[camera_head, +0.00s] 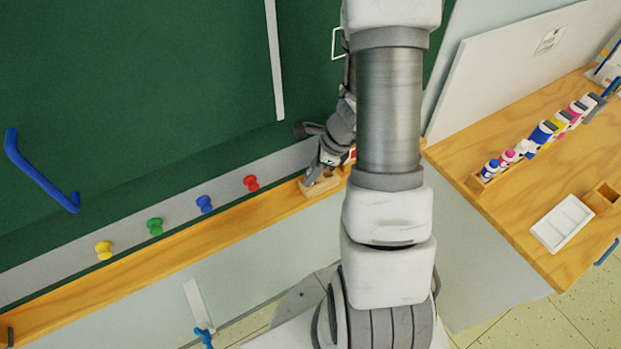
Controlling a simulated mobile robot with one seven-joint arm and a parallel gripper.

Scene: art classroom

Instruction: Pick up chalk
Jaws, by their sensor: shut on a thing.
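My gripper (318,175) points down at a small wooden box (316,190) on the ledge below the green chalkboard, just left of my arm. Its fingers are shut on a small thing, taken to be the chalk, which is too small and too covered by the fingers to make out. The fingertips are at the box, and I cannot tell whether they touch it. My arm's thick links hide part of the ledge to the right.
The green chalkboard (130,80) stands behind the wooden ledge (190,243). Yellow (104,250), green (155,226), blue (204,204) and red (251,183) pins line its lower frame. At right, a wooden table (510,215) holds paint bottles (541,134) and a white tray (562,222).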

